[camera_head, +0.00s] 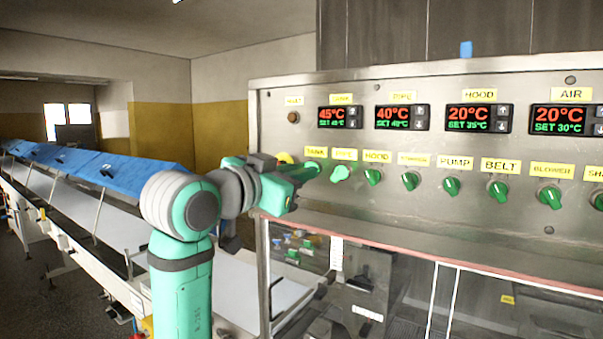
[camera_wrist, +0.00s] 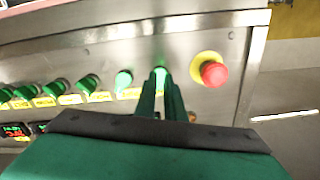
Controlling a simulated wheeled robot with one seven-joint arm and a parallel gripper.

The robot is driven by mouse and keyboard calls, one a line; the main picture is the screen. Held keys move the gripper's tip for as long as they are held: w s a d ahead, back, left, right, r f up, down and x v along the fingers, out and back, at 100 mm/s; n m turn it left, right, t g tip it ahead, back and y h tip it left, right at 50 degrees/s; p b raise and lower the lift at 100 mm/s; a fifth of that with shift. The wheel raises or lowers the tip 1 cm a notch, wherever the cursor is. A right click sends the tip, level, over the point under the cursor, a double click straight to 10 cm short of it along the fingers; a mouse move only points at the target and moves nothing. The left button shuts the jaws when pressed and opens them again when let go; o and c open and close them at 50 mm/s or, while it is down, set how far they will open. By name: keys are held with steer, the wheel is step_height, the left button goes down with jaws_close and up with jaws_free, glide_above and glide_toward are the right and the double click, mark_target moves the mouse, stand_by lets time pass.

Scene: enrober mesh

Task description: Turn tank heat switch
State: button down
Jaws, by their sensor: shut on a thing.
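The tank heat switch is the leftmost green knob (camera_head: 313,167) in the panel's knob row, under a yellow label that seems to read TANK. My gripper (camera_head: 304,172) reaches it from the left, and its fingers partly hide it. In the wrist view, the two dark green fingers (camera_wrist: 163,92) are close together on the switch (camera_wrist: 160,72), which shows pale green at their tips. The gripper is shut on the switch. The exact angle of the switch is hidden by the fingers.
A red emergency button (camera_wrist: 213,73) on a yellow ring sits close beside the fingers. The neighbouring knob (camera_head: 340,173) is bright green; several darker knobs continue right. Temperature displays (camera_head: 338,117) are above. A conveyor with blue covers (camera_head: 95,168) runs along the left.

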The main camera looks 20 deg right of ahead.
steer(key=shift+a+r+n, duration=0.1)
steer(key=shift+r+n, duration=0.05)
steer(key=shift+n, duration=4.25)
steer(key=c, duration=1.8)
jaws_free()
steer(key=shift+c, duration=0.2)
steer(key=v, duration=1.1)
